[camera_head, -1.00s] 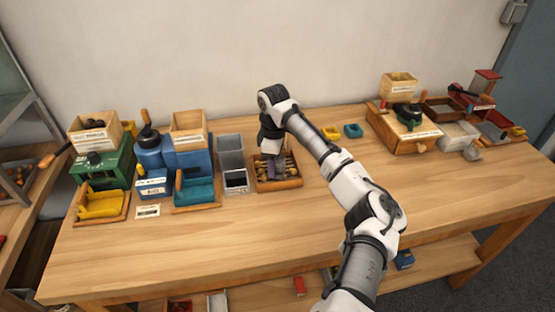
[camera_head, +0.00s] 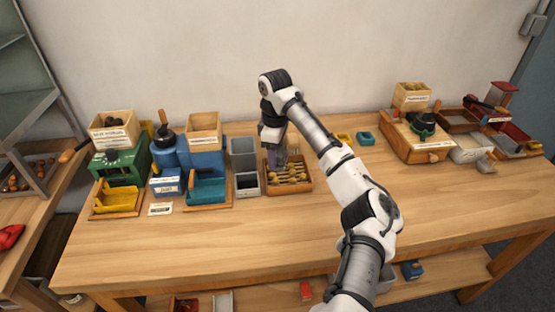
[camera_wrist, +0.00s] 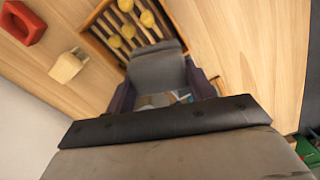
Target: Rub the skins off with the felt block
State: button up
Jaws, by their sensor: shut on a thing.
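My gripper (camera_head: 275,161) is shut on the grey felt block (camera_wrist: 157,68), which sits between its two dark purple fingers in the wrist view. In the head view the gripper is over the back left part of a shallow wooden tray (camera_head: 288,191). Several yellowish-brown chestnuts (camera_head: 291,173) lie in the tray in front of it. In the wrist view the tray (camera_wrist: 97,13) and several round chestnuts (camera_wrist: 126,31) in slatted rows show beyond the block. I cannot tell whether the block touches the chestnuts.
Grey bins (camera_head: 247,183), a blue machine (camera_head: 203,162) and a green machine (camera_head: 120,165) stand left of the tray. A wooden box (camera_head: 415,140) is farther right. The table front (camera_head: 240,232) is clear.

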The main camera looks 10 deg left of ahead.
jog(key=shift+r, duration=1.1)
